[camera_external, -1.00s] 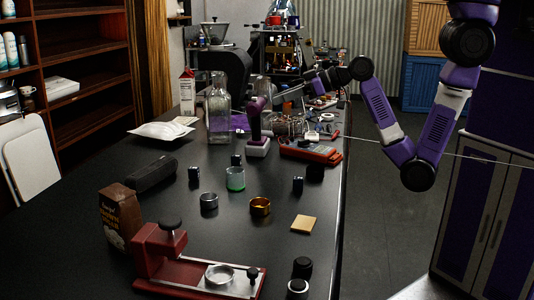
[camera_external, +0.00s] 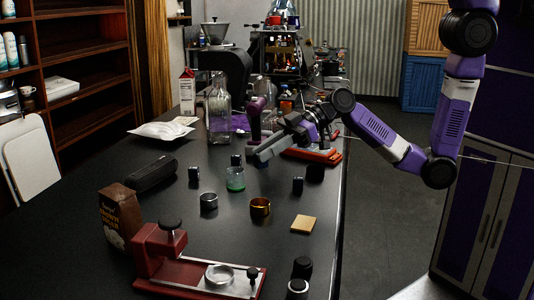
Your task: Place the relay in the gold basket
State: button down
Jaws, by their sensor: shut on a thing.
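The gold basket (camera_external: 260,209) is a small open brass-coloured ring-shaped cup, upright on the black table. My gripper (camera_external: 262,157) is above the table, behind the gold basket and apart from it. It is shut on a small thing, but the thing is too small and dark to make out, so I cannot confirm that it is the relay. Small dark blocks stand on the table: one left (camera_external: 194,174), one at the back (camera_external: 236,160) and one right (camera_external: 298,184). I cannot tell whether any of them is a relay.
A silver basket (camera_external: 209,202) and a green-tinted glass cup (camera_external: 236,184) stand left of the gold basket. A tan square pad (camera_external: 304,224) lies to its right. A red press stand (camera_external: 165,258) is in front. A tall glass bottle (camera_external: 219,110) stands behind.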

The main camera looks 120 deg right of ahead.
jog(key=shift+w+a+f+y, duration=0.15)
jog(key=shift+w+a+y, duration=0.15)
jog(key=shift+w+a, duration=0.2)
jog(key=shift+w+n, duration=0.1)
jog(key=shift+n, duration=0.2)
notch_tip(320, 180, down, 11)
jog(key=b, duration=0.9)
jog(key=c, duration=1.2)
grip_release()
jog(key=shift+c, duration=0.2)
